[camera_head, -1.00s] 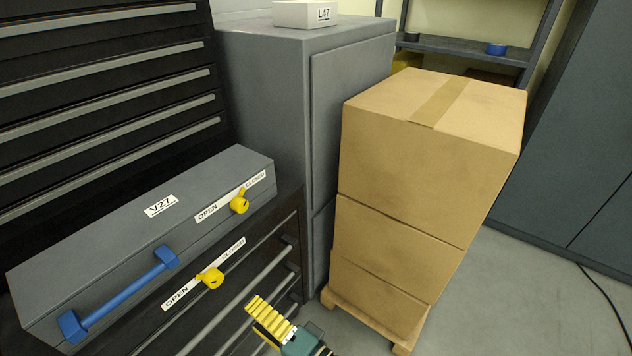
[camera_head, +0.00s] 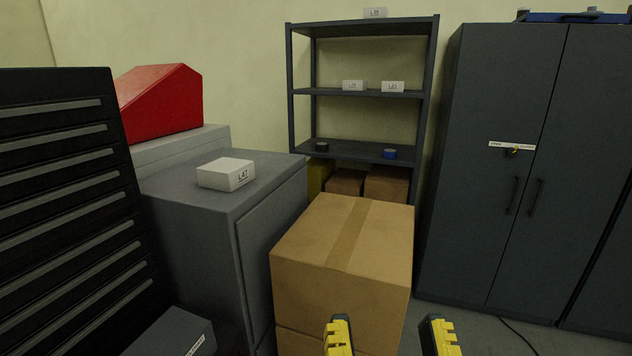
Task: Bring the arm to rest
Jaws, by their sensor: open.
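My gripper (camera_head: 389,337) shows at the bottom edge, right of centre. Its two yellow-and-black fingers are spread apart with nothing between them. The fingers appear in front of the lower right of the stacked cardboard boxes (camera_head: 343,265); the gap to the boxes is hard to judge. The rest of my arm is out of the frame. The grey case (camera_head: 172,338) shows only in part at the bottom left, and its handle and knobs are out of view.
A grey cabinet (camera_head: 190,215) bearing a white L47 box (camera_head: 226,174) stands left of the boxes. A black drawer chest (camera_head: 60,220) is at far left. A metal shelf (camera_head: 362,93) stands behind, and dark double-door cabinets (camera_head: 530,170) stand right.

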